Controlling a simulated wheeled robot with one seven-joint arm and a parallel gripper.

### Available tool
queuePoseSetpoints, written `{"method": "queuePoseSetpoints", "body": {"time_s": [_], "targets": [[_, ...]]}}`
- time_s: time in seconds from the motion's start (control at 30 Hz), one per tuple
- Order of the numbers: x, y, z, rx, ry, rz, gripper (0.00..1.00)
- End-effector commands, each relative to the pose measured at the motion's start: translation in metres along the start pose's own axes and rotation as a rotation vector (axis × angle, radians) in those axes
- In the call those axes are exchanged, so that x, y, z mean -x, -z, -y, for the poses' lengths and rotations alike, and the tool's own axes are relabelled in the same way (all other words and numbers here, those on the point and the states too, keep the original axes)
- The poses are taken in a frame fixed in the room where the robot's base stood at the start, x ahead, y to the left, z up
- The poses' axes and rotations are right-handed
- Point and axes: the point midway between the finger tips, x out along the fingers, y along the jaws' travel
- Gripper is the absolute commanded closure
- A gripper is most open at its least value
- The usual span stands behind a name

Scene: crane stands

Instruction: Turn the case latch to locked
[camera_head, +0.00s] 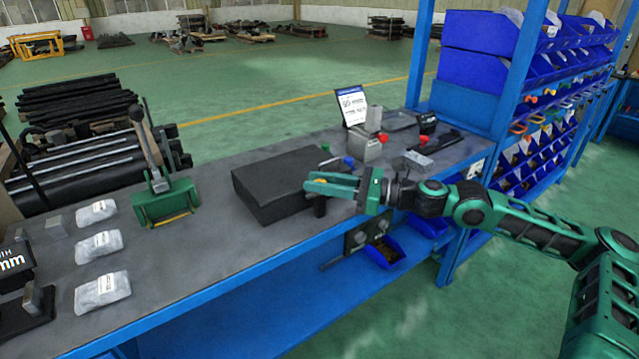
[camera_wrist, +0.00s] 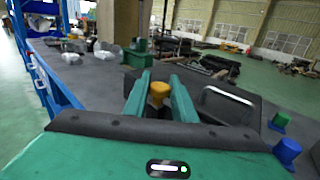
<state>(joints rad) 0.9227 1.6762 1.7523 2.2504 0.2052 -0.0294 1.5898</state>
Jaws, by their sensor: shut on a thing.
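The black case (camera_head: 270,187) lies closed on the grey bench, and its dark side with a silver handle (camera_wrist: 228,97) shows in the wrist view. The latch is an orange-yellow knob (camera_wrist: 158,90) at the case, partly visible in the head view (camera_head: 320,180). My gripper (camera_head: 316,184) reaches in from the right at the case's right side. In the wrist view its green fingers (camera_wrist: 160,98) stand on both sides of the knob and are shut on it. The lower part of the latch is hidden by the fingers, so I cannot tell its angle.
A green hand press (camera_head: 165,203) and several bags (camera_head: 101,246) stand to the left. A blue shelf upright (camera_head: 420,55) rises behind my arm.

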Motion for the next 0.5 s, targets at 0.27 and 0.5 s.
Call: {"method": "queuePoseSetpoints", "body": {"time_s": [0.27, 0.5], "targets": [[-0.0005, -0.0004, 0.0003, 0.004, 0.194, -0.002, 0.98], [-0.0011, -0.0008, -0.0001, 0.005, 0.369, -0.001, 0.98]]}}
